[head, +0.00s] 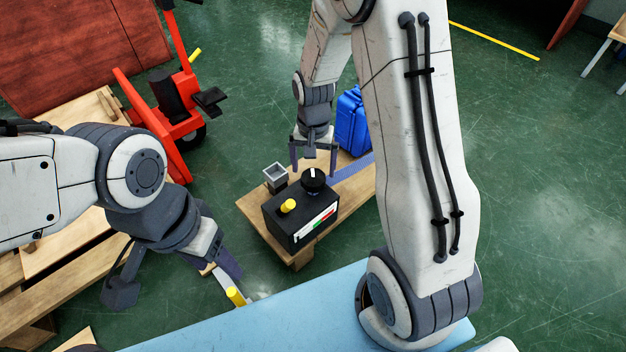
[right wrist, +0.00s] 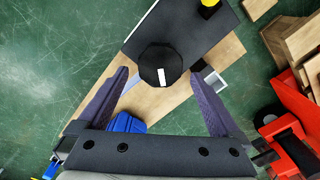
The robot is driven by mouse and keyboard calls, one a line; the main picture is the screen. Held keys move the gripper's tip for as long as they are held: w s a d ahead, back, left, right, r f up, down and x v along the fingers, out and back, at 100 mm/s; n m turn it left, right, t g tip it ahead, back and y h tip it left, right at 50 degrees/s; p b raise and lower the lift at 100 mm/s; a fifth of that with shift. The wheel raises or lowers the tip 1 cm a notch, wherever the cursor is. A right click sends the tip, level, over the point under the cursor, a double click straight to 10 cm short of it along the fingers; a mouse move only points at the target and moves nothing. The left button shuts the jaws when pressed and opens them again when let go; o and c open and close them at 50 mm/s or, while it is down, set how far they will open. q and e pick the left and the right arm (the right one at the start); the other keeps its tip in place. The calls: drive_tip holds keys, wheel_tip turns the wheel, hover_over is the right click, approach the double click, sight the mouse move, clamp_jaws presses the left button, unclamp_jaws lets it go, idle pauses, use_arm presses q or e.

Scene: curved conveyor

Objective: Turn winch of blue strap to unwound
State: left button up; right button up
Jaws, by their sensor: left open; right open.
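The winch is a black box (head: 300,215) with a round black knob (head: 313,180) bearing a white mark, on a wooden pallet. The blue strap (head: 350,170) runs from behind the box across the pallet, beside a blue case (head: 352,122). My right gripper (head: 314,172) is open and points down over the knob. In the right wrist view the knob (right wrist: 160,67) appears between the spread fingers, its white mark nearly upright; I cannot tell whether they touch it. My left gripper (head: 222,272) is open, low at left, apart from the winch.
The box has a yellow button (head: 288,205) and a green-and-red scale. A small grey open-topped container (head: 275,176) stands beside it. A yellow-ended object (head: 236,297) is near my left gripper. A red hand truck (head: 175,110) and wooden pallets are left. Green floor is clear at right.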

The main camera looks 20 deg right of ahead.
sight(313, 177)
wheel_tip(313, 177, down, 3)
drive_tip(key=shift+f+b, duration=0.15)
drive_tip(key=shift+b, duration=0.5)
use_arm(q)
wheel_tip(313, 177, down, 2)
use_arm(e)
drive_tip(key=shift+c, duration=0.3)
drive_tip(key=c, duration=1.2)
drive_tip(key=shift+r+n+p, duration=0.25)
drive_tip(key=shift+n+p, duration=0.25)
drive_tip(key=shift+p, duration=0.35)
drive_tip(key=n+p, duration=0.1)
drive_tip(key=p, duration=0.1)
drive_tip(key=shift+n+p, duration=0.3)
drive_tip(key=shift+n, duration=0.1)
drive_tip(key=shift+n+p, duration=1.2)
drive_tip(key=shift+p, duration=0.05)
use_arm(q)
wheel_tip(313, 177, up, 7)
drive_tip(key=shift+r+p, duration=0.2)
drive_tip(key=shift+p, duration=0.1)
use_arm(e)
drive_tip(key=shift+f+n, duration=0.15)
drive_tip(key=shift+n, duration=0.25)
